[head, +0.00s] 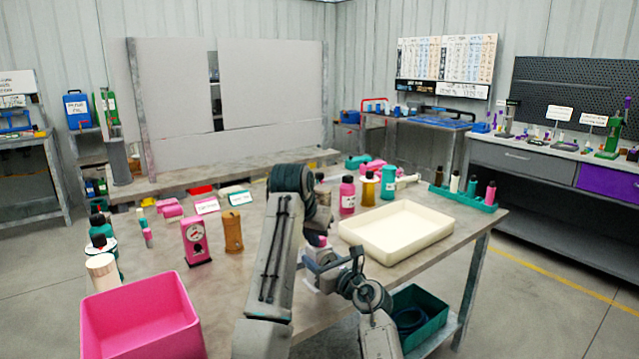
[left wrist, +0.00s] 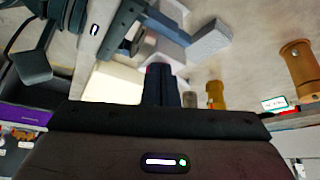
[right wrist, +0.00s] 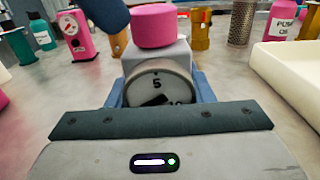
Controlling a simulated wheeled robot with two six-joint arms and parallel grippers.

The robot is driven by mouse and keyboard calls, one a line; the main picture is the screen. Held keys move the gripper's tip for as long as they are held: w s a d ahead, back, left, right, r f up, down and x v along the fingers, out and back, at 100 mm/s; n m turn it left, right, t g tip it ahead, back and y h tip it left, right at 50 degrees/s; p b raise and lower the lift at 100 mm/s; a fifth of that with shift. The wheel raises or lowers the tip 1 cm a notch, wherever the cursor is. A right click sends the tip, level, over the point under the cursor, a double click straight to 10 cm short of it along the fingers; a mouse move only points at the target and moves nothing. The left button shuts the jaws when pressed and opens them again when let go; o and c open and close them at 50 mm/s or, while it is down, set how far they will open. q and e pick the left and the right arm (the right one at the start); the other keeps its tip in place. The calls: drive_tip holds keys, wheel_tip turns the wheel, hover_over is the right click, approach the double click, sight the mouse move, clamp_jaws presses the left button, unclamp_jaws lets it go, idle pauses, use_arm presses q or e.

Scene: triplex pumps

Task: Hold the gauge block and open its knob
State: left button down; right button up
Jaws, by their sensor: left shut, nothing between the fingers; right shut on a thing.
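The gauge block (right wrist: 180,57) is a light grey block with a round dial face marked 5 and a pink knob (right wrist: 153,25) on top. My right gripper (right wrist: 160,92) is shut on it, blue fingers at both sides of the dial. In the head view the pink knob (head: 318,241) shows small beside my left arm. My left gripper (left wrist: 160,72) is shut and empty. Its dark blue fingertips come down close to the left of the knob in the right wrist view (right wrist: 108,18); I cannot tell whether they touch. The fingers hide most of the knob in the left wrist view.
A cream tray (head: 397,262) lies right of the grippers. A pink gauge stand (head: 196,240), an orange cylinder (head: 232,232) and a large pink bin (head: 140,345) are to the left. Bottles (head: 347,196) stand behind. Bare tabletop lies around the orange cylinder.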

drive_tip(key=shift+a, duration=0.1)
use_arm(q)
drive_tip(key=shift+s, duration=0.3)
drive_tip(key=shift+a+r, duration=0.1)
wheel_tip(320, 180, up, 6)
drive_tip(key=shift+f, duration=0.1)
idle(0.4)
use_arm(e)
drive_tip(key=o, duration=1.4)
